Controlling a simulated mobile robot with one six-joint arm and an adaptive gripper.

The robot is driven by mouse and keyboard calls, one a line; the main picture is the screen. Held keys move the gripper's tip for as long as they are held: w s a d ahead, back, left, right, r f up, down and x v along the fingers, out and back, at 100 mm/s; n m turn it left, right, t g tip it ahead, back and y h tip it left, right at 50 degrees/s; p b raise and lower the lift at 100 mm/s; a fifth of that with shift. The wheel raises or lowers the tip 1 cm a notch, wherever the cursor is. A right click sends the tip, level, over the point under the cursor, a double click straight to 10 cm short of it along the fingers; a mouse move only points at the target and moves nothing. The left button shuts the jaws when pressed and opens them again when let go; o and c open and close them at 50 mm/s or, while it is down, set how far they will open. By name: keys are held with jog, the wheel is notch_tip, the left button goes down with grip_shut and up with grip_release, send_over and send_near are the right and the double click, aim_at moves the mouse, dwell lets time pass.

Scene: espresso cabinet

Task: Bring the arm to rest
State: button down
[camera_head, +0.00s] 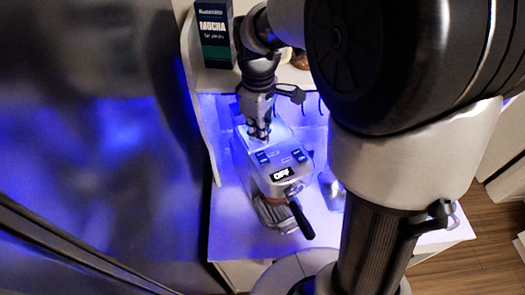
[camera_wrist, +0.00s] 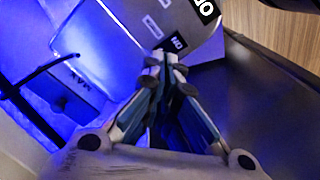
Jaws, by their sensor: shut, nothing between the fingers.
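My gripper (camera_head: 259,132) is shut and empty. In the head view it points down over the back of the espresso machine (camera_head: 279,170); I cannot tell whether it touches the machine's top. In the wrist view the closed fingertips of my gripper (camera_wrist: 165,62) lie in front of the espresso machine (camera_wrist: 190,22).
A MOCHA box (camera_head: 214,38) stands on the upper shelf, left of my wrist. A white cabinet side panel (camera_head: 200,110) rises close at the left of the machine. The shelf surface (camera_head: 232,225) is bare at the front left. Wooden floor (camera_head: 470,250) shows at the lower right.

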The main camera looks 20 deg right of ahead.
jog(key=shift+r+p, duration=0.55)
jog(key=shift+r, duration=0.35)
